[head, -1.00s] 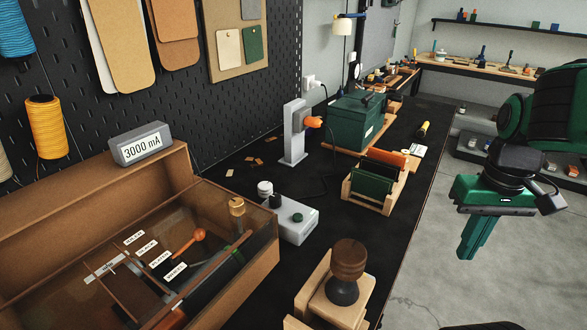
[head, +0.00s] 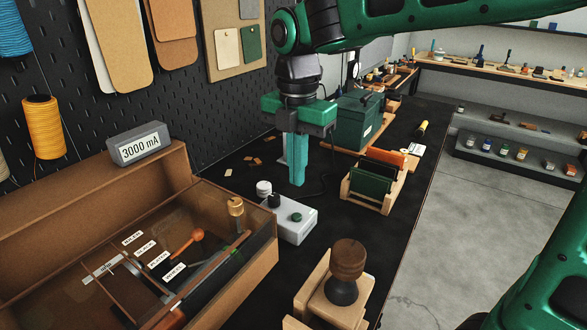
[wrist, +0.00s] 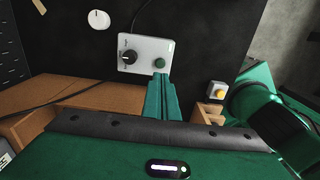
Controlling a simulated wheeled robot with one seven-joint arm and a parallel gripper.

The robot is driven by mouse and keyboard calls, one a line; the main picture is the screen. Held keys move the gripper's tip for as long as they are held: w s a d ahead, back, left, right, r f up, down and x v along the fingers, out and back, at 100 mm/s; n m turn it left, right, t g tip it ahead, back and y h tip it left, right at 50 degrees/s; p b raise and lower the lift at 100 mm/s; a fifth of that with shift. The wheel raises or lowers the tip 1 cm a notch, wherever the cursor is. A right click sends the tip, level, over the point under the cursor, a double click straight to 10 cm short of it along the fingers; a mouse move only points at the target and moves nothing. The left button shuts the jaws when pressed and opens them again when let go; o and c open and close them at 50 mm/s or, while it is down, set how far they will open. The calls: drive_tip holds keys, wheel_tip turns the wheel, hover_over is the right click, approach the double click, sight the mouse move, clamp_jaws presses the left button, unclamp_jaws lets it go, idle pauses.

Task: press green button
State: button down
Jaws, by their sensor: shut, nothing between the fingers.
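The green button (head: 297,217) is a small round knob on top of a light grey control box (head: 294,232) on the black bench. A black dial (head: 274,201) sits on the box to its left. In the wrist view the green button (wrist: 160,63) shows just beyond the fingertips, beside the black dial (wrist: 130,56). My gripper (head: 297,183) is green, points down and is shut and empty. It hangs above the box, a little behind the button in the head view. Its closed fingers (wrist: 161,78) appear apart from the button, though the exact height gap is hard to judge.
A wooden-handled stamp (head: 347,265) is in front. A card rack (head: 372,187) and a green case (head: 357,121) stand behind, to the right.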

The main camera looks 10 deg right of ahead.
sight(297, 215)
drive_tip(key=shift+f, duration=4)
drive_tip(key=shift+f, duration=0.2)
drive_tip(key=shift+f, duration=0.3)
drive_tip(key=shift+r, duration=0.15)
wheel_tip(297, 215, up, 9)
